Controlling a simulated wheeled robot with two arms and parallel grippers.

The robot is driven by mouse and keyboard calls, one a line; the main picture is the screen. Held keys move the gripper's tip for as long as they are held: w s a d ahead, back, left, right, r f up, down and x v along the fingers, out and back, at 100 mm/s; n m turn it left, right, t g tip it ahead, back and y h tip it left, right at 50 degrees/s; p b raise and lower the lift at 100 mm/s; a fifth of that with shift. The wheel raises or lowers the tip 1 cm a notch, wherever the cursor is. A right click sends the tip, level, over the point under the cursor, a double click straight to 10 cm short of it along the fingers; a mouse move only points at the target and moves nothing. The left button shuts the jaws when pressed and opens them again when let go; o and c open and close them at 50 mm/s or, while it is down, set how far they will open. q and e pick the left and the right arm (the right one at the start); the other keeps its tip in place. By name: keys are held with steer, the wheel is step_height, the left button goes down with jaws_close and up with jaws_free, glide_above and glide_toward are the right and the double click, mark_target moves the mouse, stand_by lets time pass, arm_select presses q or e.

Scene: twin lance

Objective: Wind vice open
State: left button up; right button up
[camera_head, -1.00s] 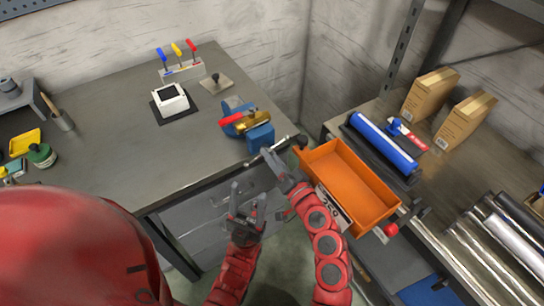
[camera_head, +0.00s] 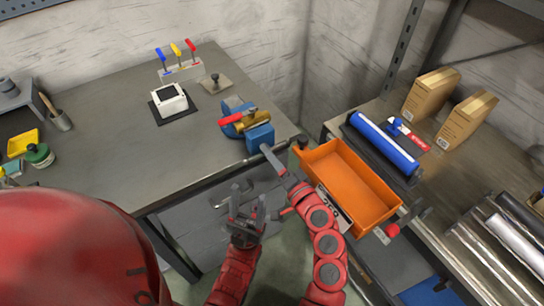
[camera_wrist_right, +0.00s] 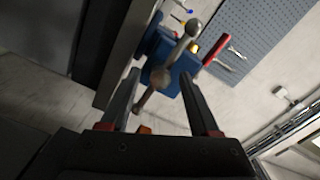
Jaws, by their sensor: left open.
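The blue vice (camera_head: 258,136) is at the right front corner of the grey workbench. A brass-coloured piece (camera_head: 252,119) and a red part (camera_head: 231,119) show at its jaws. In the right wrist view the vice (camera_wrist_right: 186,68) has a metal handle bar (camera_wrist_right: 181,47) with ball ends, slanting across its front. My right gripper (camera_head: 267,150) is at the vice front; in its wrist view the fingers (camera_wrist_right: 160,76) are apart on either side of the screw hub and the bar's lower end. Contact cannot be told. My left gripper (camera_head: 245,200) is open and empty, below the bench edge.
An orange bin (camera_head: 345,185) stands close to the right of my right gripper. A blue roll (camera_head: 384,142) and cardboard boxes (camera_head: 431,95) are on the right-hand bench. A white device (camera_head: 170,100) and a tool rack (camera_head: 181,71) stand behind left. The bench's middle is clear.

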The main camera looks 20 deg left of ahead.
steer(key=shift+s, duration=0.1)
steer(key=b+v, duration=0.1)
steer(key=v, duration=1.6)
steer(key=shift+s+d+f, duration=0.1)
steer(key=shift+s+d, duration=0.05)
steer(key=shift+s, duration=0.05)
